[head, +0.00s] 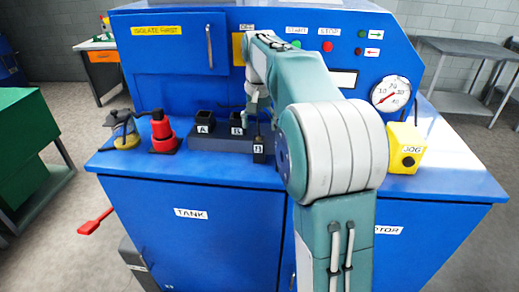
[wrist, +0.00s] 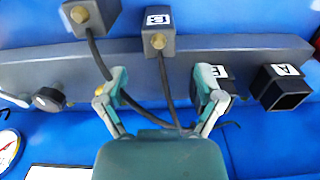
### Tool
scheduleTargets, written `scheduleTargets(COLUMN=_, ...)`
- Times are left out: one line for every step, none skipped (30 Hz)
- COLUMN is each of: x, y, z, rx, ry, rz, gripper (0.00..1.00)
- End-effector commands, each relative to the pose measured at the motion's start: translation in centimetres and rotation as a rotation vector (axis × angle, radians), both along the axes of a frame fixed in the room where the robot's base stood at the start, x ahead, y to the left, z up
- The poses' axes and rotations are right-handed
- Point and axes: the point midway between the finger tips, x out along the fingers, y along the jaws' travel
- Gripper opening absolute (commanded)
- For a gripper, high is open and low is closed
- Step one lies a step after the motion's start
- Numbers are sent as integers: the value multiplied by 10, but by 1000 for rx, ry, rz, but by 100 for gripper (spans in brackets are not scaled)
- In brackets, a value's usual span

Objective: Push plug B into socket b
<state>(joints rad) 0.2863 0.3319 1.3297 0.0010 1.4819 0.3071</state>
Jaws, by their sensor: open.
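Plug B (head: 259,149) is a dark block with a white label, at the front of the dark socket bar. In the wrist view plug B (wrist: 158,32) lies ahead of my fingers, its brass fitting and dark cable facing me. Socket b (head: 237,119) is a dark square socket on the bar, right of socket A (head: 204,119). In the wrist view socket b (wrist: 221,80) is partly hidden by one finger. My gripper (wrist: 160,88) is open and empty, with the plug's cable passing between its fingers. In the head view my gripper (head: 252,108) is over the bar, partly hidden by my arm.
A second plug (wrist: 91,14) with its cable lies beside plug B. The dark bar (head: 215,142) sits on the blue bench.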

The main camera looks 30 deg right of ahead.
Motion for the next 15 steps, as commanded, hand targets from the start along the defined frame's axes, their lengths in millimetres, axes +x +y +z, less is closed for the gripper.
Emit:
scheduleTargets(x=0, y=2, z=-6, rx=-1, ry=1, rz=2, gripper=86)
scheduleTargets(x=0, y=3, z=-9, rx=-1, ry=1, rz=2, gripper=86)
scheduleTargets(x=0, y=3, z=-12, rx=-1, ry=0, rz=2, gripper=86)
scheduleTargets(x=-1, y=3, z=-13, rx=-2, ry=-1, rz=2, gripper=86)
scheduleTargets(x=-1, y=3, z=-15, rx=-2, ry=-1, rz=2, gripper=86)
scheduleTargets(x=-2, y=3, z=-18, rx=-3, ry=-1, rz=2, gripper=86)
scheduleTargets(x=-3, y=3, z=-22, rx=-2, ry=0, rz=2, gripper=86)
scheduleTargets(x=-4, y=3, z=-26, rx=-2, ry=1, rz=2, gripper=86)
scheduleTargets(x=-6, y=2, z=-32, rx=-1, ry=2, rz=2, gripper=86)
scheduleTargets(x=-7, y=1, z=-37, rx=-1, ry=2, rz=2, gripper=86)
scheduleTargets(x=-8, y=0, z=-42, rx=-1, ry=2, rz=2, gripper=86)
scheduleTargets(x=-10, y=0, z=-48, rx=0, ry=1, rz=2, gripper=86)
scheduleTargets(x=-9, y=0, z=-53, rx=0, ry=1, rz=2, gripper=86)
scheduleTargets(x=-9, y=0, z=-57, rx=0, ry=1, rz=2, gripper=86)
scheduleTargets(x=-8, y=-1, z=-61, rx=0, ry=0, rz=2, gripper=86)
